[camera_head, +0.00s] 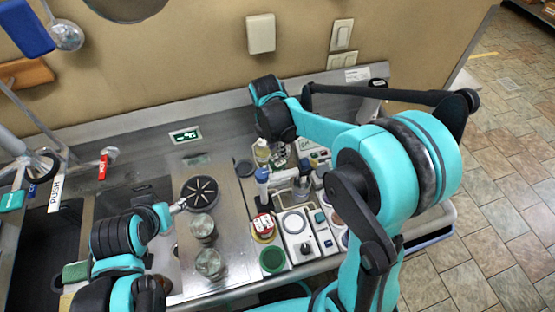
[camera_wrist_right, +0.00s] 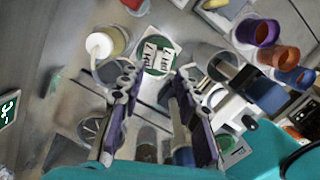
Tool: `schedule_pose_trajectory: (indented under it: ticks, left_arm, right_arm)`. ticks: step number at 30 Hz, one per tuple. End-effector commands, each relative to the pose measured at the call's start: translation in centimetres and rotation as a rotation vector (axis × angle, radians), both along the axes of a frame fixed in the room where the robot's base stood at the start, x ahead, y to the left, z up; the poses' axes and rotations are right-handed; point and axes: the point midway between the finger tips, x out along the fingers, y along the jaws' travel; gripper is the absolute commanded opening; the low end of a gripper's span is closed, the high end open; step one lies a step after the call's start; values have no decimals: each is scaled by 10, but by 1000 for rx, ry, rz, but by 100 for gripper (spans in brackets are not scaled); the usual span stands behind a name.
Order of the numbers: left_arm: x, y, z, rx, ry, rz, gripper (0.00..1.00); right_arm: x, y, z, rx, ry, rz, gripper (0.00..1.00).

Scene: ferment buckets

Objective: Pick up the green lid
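In the right wrist view a round green lid (camera_wrist_right: 151,47) with white printed labels lies beyond my right fingertips, between their lines and apart from them. My right gripper (camera_wrist_right: 155,78) is open, with nothing seen between its fingers. In the head view the right gripper (camera_head: 280,156) points down beside a yellowish bottle (camera_head: 262,152); its fingers are small and partly hidden there. Another green round piece (camera_head: 272,259) lies at the front of the counter, and I cannot tell whether it is a lid. My left gripper (camera_head: 178,206) is near a black spoked disc; its opening is unclear.
The black disc (camera_head: 200,193) and two glass jars (camera_head: 203,228) stand on the steel counter. A red-topped container (camera_head: 263,226) and several small items crowd the right side. Purple (camera_wrist_right: 257,33) and orange cups are right in the wrist view. A sink lies left.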

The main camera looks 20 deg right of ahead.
Motion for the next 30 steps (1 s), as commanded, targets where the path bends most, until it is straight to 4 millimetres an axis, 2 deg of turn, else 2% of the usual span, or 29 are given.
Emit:
schedule_pose_trajectory:
  ticks: [6, 9, 17, 18, 21, 22, 30]
  left_arm:
    - [0, 0, -9, 0, 0, 0, 61]
    - [0, 0, -11, 0, 0, 0, 61]
    - [0, 0, -10, 0, 0, 0, 61]
    - [0, 0, -10, 0, 0, 0, 61]
    - [0, 0, -10, 0, 0, 0, 61]
    - [0, 0, -10, 0, 0, 0, 61]
    - [0, 0, -10, 0, 0, 0, 61]
  right_arm:
    - [7, -5, -34, 1, -1, -3, 33]
    - [7, -6, -44, 1, -1, -3, 33]
    - [7, -6, -47, 1, -1, -3, 33]
    - [7, -6, -47, 1, -1, -3, 28]
    - [7, -6, -47, 1, -1, -3, 4]
    - [7, -6, -47, 1, -1, -3, 0]
    - [7, -6, -47, 1, -1, -3, 0]
